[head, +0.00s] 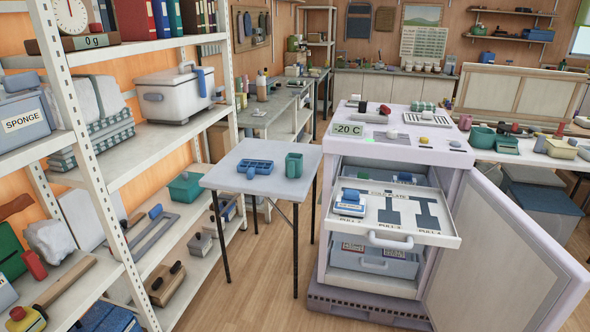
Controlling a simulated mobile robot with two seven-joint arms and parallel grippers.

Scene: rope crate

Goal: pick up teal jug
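A teal jug (294,166) stands upright on the small grey folding table (225,181) in the middle of the head view. It is near the table's back right corner. A blue compartment tray (255,166) lies to its left, with a small gap between them. Neither of my grippers is in view.
A white freezer cabinet (425,156) stands right of the table. Its drawer (425,238) is pulled out and its door (497,255) hangs open to the right. Loaded white shelving (150,155) runs along the left. The front of the small table is bare, and wooden floor shows around its legs.

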